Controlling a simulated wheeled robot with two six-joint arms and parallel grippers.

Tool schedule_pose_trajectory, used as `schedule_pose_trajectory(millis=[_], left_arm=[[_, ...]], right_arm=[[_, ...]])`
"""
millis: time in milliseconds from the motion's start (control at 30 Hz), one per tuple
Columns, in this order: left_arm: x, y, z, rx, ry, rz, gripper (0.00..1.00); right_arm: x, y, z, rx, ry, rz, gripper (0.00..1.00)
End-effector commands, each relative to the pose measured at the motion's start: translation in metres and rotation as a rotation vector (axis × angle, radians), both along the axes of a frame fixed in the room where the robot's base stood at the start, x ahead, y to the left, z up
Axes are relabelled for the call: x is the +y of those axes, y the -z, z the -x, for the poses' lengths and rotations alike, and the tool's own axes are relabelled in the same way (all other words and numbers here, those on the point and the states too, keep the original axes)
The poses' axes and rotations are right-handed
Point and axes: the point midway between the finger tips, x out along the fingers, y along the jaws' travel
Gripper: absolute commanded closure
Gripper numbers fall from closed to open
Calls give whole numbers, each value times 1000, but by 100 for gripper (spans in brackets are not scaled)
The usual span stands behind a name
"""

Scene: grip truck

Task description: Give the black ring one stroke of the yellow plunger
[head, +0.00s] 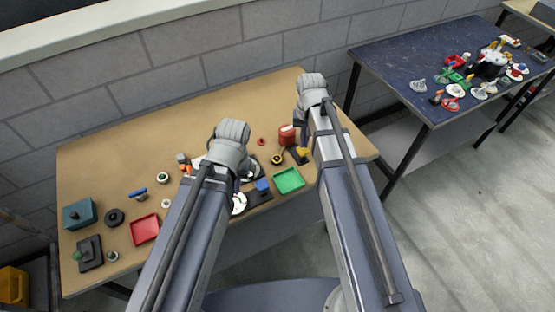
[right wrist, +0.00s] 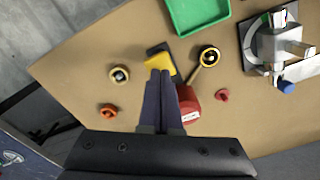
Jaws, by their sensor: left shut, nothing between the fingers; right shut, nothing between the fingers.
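A yellow block (right wrist: 158,64) on a black base lies under my right gripper (right wrist: 160,74). The block also shows in the head view (head: 302,152); I take it for the yellow plunger. My right gripper's fingers are shut and empty, with their tips over the block; I cannot tell whether they touch. A black ring with a yellow stem (right wrist: 208,57) lies to the right of it in the right wrist view. Another black ring (head: 115,217) lies at the table's left; I cannot tell which is meant. My left gripper (head: 239,182) is shut and empty mid-table, largely hidden by its wrist.
A red box (right wrist: 190,112) stands beside my right fingers. A green tray (head: 288,181), a red tray (head: 145,229) and a teal box (head: 80,213) stand on the table.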

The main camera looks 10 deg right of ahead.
Motion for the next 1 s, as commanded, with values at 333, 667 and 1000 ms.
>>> schedule_pose_trajectory(millis=[333,667,1000], left_arm=[[0,-15,0,0,0,0,100],[0,-47,0,0,0,0,100],[0,-50,0,0,0,0,100]], right_arm=[[0,-15,0,0,0,0,100],[0,-47,0,0,0,0,100],[0,-50,0,0,0,0,100]])
